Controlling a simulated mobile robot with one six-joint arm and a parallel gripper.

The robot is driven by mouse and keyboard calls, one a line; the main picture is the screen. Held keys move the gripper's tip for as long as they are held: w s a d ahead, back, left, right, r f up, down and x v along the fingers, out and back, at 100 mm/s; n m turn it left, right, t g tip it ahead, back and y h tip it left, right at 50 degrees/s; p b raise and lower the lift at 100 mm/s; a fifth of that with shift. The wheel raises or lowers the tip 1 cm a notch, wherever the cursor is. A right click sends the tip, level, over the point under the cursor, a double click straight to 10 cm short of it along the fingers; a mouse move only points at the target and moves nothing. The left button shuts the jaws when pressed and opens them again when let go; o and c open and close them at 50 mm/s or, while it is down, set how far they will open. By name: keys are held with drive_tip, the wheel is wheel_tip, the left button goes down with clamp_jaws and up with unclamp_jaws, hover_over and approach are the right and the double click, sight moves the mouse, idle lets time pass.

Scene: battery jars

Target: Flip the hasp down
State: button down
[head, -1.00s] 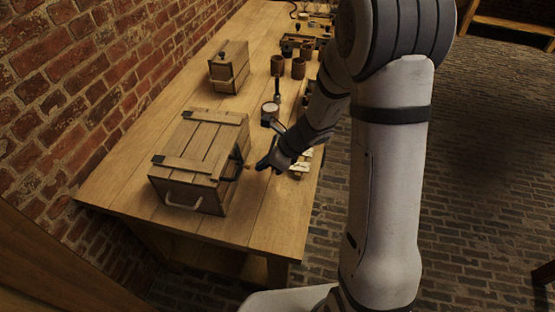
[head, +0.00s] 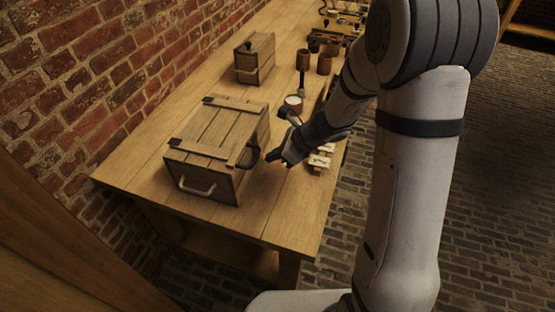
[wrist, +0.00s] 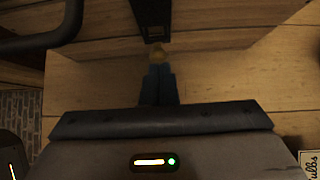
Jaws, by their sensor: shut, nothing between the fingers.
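The slatted wooden crate (head: 205,135) stands on the bench with its lid down. A dark metal hasp (head: 254,146) shows small on its right side. In the wrist view the hasp (wrist: 152,16) is a dark strip with a slot near its end, at top centre. My gripper (head: 271,158) is low beside that side of the crate. In the wrist view its fingers (wrist: 157,82) are together and empty, pointing at the hasp's end. A small brassy piece (wrist: 157,50) lies between fingertips and hasp; I cannot tell whether they touch.
A dark curved bar (wrist: 45,40) crosses the upper left of the wrist view. A smaller wooden box (head: 254,62), brown cups (head: 324,64) and a white-topped jar (head: 293,104) stand farther back. Pale labelled cards (head: 320,158) lie right of my gripper. Bare bench (head: 265,215) lies in front.

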drive_tip(key=shift+a+r, duration=0.1)
idle(0.3)
drive_tip(key=shift+r+p, duration=0.7)
drive_tip(key=shift+p, duration=0.1)
drive_tip(key=d, duration=0.2)
drive_tip(key=s+d, duration=0.1)
drive_tip(key=d, duration=0.1)
drive_tip(key=shift+s+d+r, duration=0.1)
drive_tip(key=v, duration=1)
drive_tip(key=s+d+r+n+h, duration=0.2)
drive_tip(key=s+r+n+h, duration=0.1)
drive_tip(key=s+n, duration=0.5)
drive_tip(key=s+d+r+n+h, duration=0.3)
drive_tip(key=s+n, duration=0.6)
drive_tip(key=n, duration=0.4)
drive_tip(key=shift+r+h+p, duration=0.3)
drive_tip(key=shift+r+h, duration=0.45)
drive_tip(key=shift+h, duration=0.35)
drive_tip(key=shift+d, duration=0.1)
